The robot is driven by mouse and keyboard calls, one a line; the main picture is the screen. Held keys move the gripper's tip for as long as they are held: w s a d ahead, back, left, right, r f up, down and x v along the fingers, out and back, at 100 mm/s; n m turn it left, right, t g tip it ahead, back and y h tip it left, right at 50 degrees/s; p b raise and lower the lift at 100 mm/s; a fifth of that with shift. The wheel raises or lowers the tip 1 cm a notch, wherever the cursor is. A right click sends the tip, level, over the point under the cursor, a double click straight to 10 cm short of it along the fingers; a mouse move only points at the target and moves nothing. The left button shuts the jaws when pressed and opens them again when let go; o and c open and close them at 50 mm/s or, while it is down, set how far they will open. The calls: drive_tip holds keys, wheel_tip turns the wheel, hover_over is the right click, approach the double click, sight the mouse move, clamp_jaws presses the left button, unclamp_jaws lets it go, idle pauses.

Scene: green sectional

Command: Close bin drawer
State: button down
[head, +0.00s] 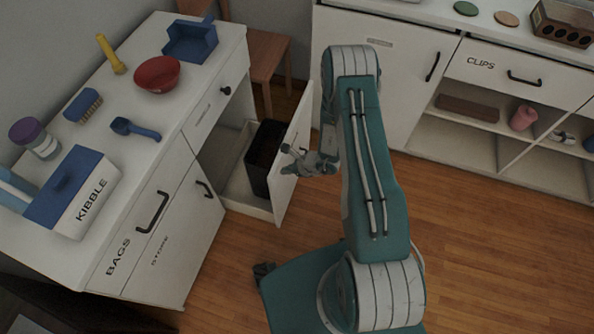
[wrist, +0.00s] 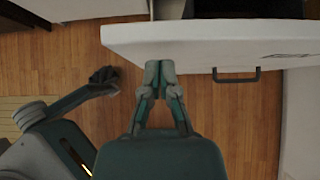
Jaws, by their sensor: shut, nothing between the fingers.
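The bin drawer (head: 238,193) is pulled out from the white counter on the left in the head view. A black bin (head: 264,158) stands inside it. Its white front panel (head: 296,140) faces my arm, and in the wrist view the panel (wrist: 190,38) crosses the top with a dark bar handle (wrist: 236,75). My gripper (head: 287,159) is shut and empty at the outer face of the panel. In the wrist view the shut fingertips (wrist: 160,66) are at the panel's lower edge, left of the handle. I cannot tell whether they touch it.
The counter (head: 150,100) holds a red bowl (head: 157,74), a blue scoop (head: 135,128), a brush and a kibble box (head: 75,190). A wooden chair (head: 268,55) stands behind the drawer. A white cabinet (head: 395,85) stands at the back right. Wooden floor is clear at lower right.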

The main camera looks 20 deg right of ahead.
drive_tip(key=shift+w+a, duration=0.3)
drive_tip(key=shift+a, duration=0.1)
drive_tip(key=w+a, duration=0.7)
drive_tip(key=a, duration=0.2)
drive_tip(key=w+a, duration=0.7)
drive_tip(key=a, duration=0.3)
drive_tip(key=shift+a, duration=0.25)
drive_tip(key=shift+w, duration=0.1)
